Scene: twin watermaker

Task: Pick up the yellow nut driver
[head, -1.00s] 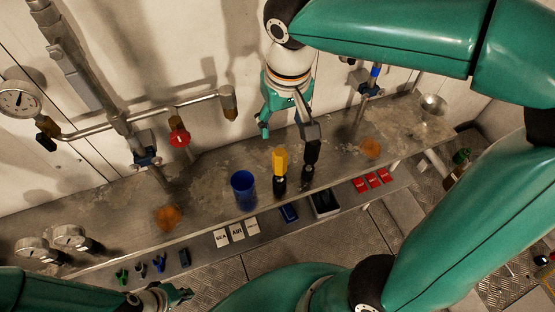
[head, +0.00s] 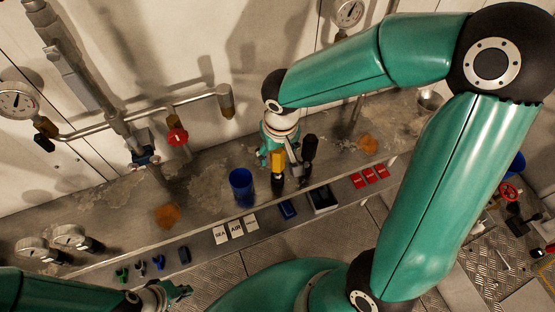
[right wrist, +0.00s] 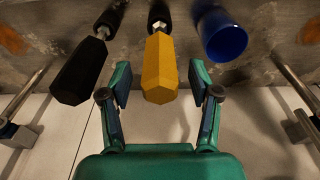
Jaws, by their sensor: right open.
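The yellow nut driver (head: 278,161) stands upright on the metal bench, its yellow hexagonal handle on top and a dark part below. In the right wrist view its handle (right wrist: 160,70) sits between the two fingers of my open right gripper (right wrist: 160,80), with gaps on both sides. In the head view my right gripper (head: 280,158) is down behind the driver, partly hidden by it. A black-handled driver (head: 309,149) stands just to the right; it also shows in the right wrist view (right wrist: 80,70). My left gripper (head: 176,291) is low at the left, away from the driver; its opening is unclear.
A blue cup (head: 241,187) stands just left of the driver; it also shows in the right wrist view (right wrist: 221,38). White labels (head: 236,229), a blue tray (head: 288,209), a black tray (head: 322,199) and red blocks (head: 369,177) line the front ledge. Pipes and a red-handled valve (head: 177,136) stand behind.

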